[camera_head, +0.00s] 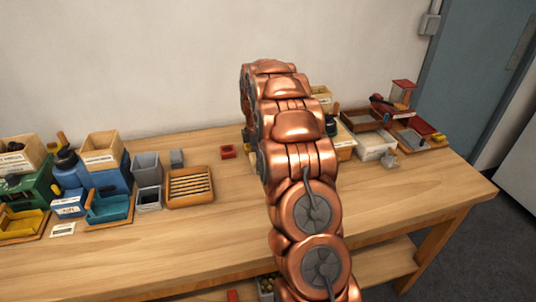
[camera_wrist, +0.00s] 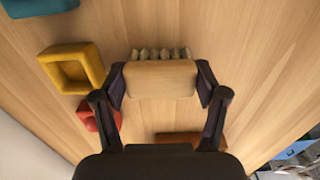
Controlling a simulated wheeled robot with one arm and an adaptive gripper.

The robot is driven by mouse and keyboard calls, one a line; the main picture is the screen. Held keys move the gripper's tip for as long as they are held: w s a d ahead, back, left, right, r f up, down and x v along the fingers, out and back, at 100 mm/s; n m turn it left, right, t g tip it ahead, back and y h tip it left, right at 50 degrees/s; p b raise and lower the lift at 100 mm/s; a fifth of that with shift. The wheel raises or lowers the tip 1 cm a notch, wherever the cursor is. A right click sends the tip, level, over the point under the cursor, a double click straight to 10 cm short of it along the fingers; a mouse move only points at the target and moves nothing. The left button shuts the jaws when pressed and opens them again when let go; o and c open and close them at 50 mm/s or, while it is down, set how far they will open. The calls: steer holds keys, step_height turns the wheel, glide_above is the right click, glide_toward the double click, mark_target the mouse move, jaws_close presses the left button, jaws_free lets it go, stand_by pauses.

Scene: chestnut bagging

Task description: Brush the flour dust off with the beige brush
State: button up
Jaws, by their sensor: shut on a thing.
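In the wrist view, my gripper (camera_wrist: 161,83) is shut on a beige brush (camera_wrist: 160,80), one finger on each side of its block. A row of pale bristle tufts (camera_wrist: 160,54) shows along the brush's far edge. The brush is over the wooden tabletop; I cannot tell whether the bristles touch it. In the head view my arm hides most of the gripper and the brush. I cannot make out any flour dust in either view.
In the wrist view, a yellow square dish (camera_wrist: 96,68) and a red piece (camera_wrist: 88,113) lie left of the brush. In the head view, a slatted wooden tray (camera_head: 190,202) and grey bins (camera_head: 147,168) stand left; a white box (camera_head: 376,147) stands right. The table's front is clear.

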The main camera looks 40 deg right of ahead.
steer(key=shift+w+d, duration=0.15)
steer(key=shift+w, duration=0.25)
steer(key=shift+w+r, duration=0.15)
steer(key=shift+w, duration=0.1)
step_height(320, 180, up, 2)
steer(key=shift+s+d+r, duration=0.1)
steer(key=shift+s+r, duration=0.05)
steer(key=shift+r, duration=0.1)
steer(key=shift+s+r, duration=0.1)
steer(key=shift+r, duration=0.45)
steer(key=shift+r+p, duration=0.5)
steer(key=shift+r, duration=1.7)
